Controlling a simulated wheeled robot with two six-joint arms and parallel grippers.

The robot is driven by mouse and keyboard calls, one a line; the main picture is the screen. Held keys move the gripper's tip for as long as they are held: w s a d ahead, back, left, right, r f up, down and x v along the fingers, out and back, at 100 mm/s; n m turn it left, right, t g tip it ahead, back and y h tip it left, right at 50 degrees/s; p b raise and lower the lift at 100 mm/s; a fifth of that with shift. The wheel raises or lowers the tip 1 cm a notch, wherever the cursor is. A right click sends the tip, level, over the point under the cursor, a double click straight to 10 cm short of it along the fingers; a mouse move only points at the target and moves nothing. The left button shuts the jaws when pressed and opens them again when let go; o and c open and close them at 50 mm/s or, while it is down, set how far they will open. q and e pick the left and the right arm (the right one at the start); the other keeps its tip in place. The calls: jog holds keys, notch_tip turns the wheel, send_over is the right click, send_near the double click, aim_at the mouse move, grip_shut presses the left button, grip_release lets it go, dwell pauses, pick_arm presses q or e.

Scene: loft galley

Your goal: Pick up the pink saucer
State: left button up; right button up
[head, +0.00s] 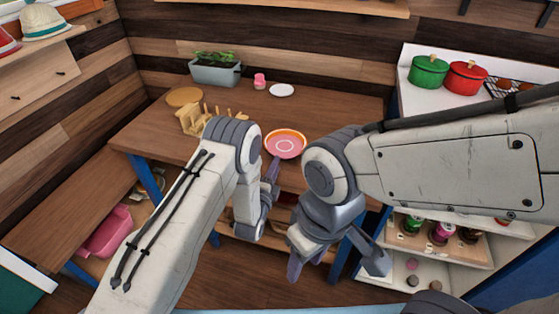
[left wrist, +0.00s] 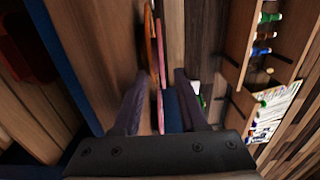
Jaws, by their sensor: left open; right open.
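The pink saucer (head: 285,146) lies near the front edge of the wooden table, on an orange plate (head: 287,131) whose rim shows behind it. In the left wrist view the saucer (left wrist: 160,75) appears edge-on, with the orange plate (left wrist: 150,45) between it and the table top. My left gripper (head: 270,178) is open at the table's front edge, just in front of the saucer. In the left wrist view the saucer's edge lies between the open fingers (left wrist: 158,98); contact cannot be told. My right gripper (head: 335,265) is open and empty, lower and in front of the table.
A wooden rack (head: 200,119), a round board (head: 184,96), a planter (head: 215,74), a pink-lidded jar (head: 259,81) and a white saucer (head: 282,90) stand farther back. Shelves with jars (head: 440,233) are at the right. The table top right of the pink saucer is clear.

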aim_at(285, 148)
pick_arm(q)
jog(key=b+x, duration=0.1)
jog(key=x, duration=0.2)
jog(key=shift+f, duration=0.1)
jog(key=shift+w+d+b, duration=0.1)
jog(key=shift+w+b, duration=0.2)
grip_shut()
dwell(1.1)
notch_tip(285, 148, up, 3)
jog(key=shift+f+p, duration=0.1)
jog(key=shift+p, duration=0.85)
